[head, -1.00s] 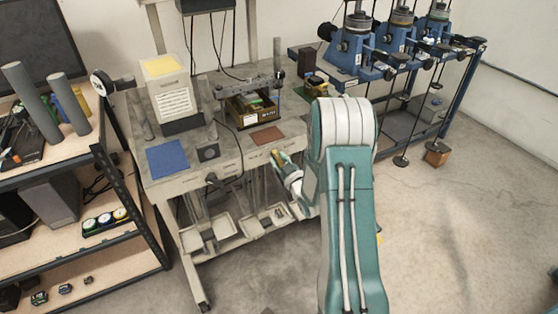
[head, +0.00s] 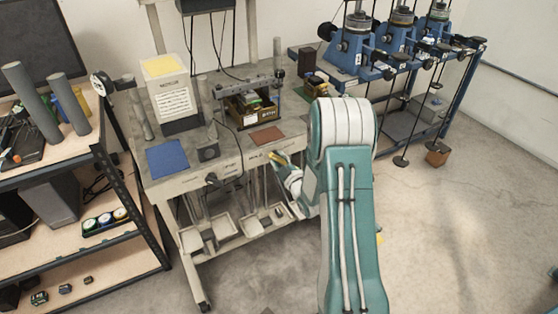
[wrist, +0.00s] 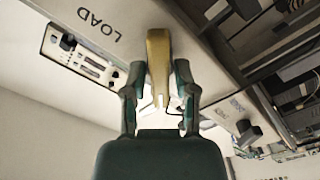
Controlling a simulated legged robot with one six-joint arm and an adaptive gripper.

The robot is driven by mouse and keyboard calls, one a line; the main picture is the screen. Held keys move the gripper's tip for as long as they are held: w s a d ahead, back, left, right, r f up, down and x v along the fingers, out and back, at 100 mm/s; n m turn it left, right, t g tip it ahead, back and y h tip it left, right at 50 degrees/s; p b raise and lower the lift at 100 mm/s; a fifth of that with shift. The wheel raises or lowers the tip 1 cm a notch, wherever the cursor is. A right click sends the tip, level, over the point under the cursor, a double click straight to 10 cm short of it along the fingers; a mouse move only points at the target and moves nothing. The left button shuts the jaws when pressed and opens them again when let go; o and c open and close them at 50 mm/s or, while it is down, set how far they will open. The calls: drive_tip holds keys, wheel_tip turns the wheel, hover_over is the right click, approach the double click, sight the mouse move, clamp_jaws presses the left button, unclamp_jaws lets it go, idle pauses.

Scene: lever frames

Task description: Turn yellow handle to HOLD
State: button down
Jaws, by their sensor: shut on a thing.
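The yellow handle (wrist: 158,68) stands between the two dark green fingers of my gripper (wrist: 157,88) in the wrist view. My gripper is shut on it, one finger on each side. The handle points up in that picture, at the edge of the pale bench panel. The word LOAD (wrist: 99,23) shows upside down to its left. Another label (wrist: 237,107) to the right is too small to read surely. In the head view the handle (head: 273,157) shows at the bench's front edge, with my gripper (head: 281,163) against it.
The grey bench (head: 222,172) holds a blue mat (head: 167,159), a brown mat (head: 267,135) and a white box (head: 172,98). A shelf (head: 72,168) stands left. Blue machines (head: 352,50) stand at the back right. The floor at right is mostly clear.

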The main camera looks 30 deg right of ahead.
drive_tip(key=shift+f, duration=0.2)
drive_tip(key=c, duration=0.6)
unclamp_jaws()
drive_tip(key=shift+r, duration=0.1)
drive_tip(key=s, duration=1.2)
drive_tip(key=shift+d, duration=0.15)
